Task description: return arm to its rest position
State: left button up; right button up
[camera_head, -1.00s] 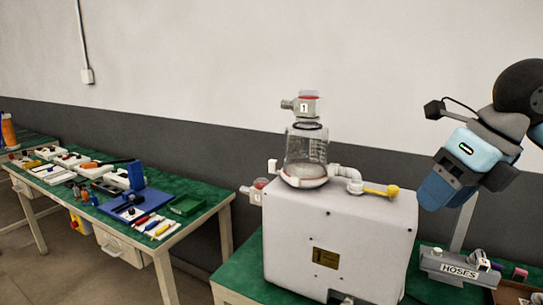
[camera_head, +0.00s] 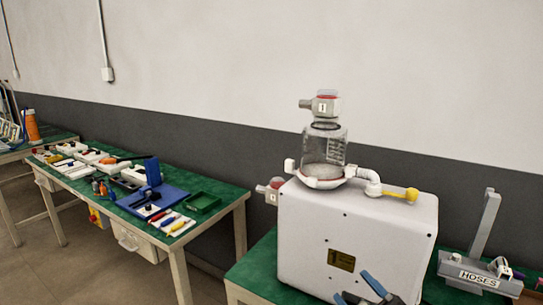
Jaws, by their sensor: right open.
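My right gripper (camera_head: 362,288) shows only in part at the bottom edge, in front of the lower face of the white pump box. Its dark blue fingers are spread apart with nothing seen between them. The rest of my right arm is out of the frame, and my left gripper is not in view. The white pump box (camera_head: 320,235) stands on a green bench, with a clear canister (camera_head: 324,153) upright on it. A grey cap marked 1 (camera_head: 325,104) sits on top of the canister. A pipe with a yellow-ended lever (camera_head: 411,195) is beside the canister.
A grey stand labelled HOSES (camera_head: 478,273) is right of the pump box. A gap separates the two benches.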

jog(key=s+d+f+m+h, duration=0.2)
jog(key=f+m+h, duration=0.35)
jog(key=f, duration=0.35)
jog(key=s+d+f+m+h, duration=0.1)
jog(key=s+f+m+h, duration=0.1)
jog(key=f+m+h, duration=0.55)
jog(key=s+f+g, duration=0.6)
jog(key=s+f, duration=0.5)
jog(key=f, duration=0.3)
pick_arm(q)
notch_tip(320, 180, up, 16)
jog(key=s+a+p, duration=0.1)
jog(key=p, duration=2.1)
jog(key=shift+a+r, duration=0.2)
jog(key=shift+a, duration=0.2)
pick_arm(e)
notch_tip(320, 180, up, 16)
jog(key=s+d, duration=0.1)
jog(key=d, duration=0.1)
jog(key=shift+m+h, duration=0.3)
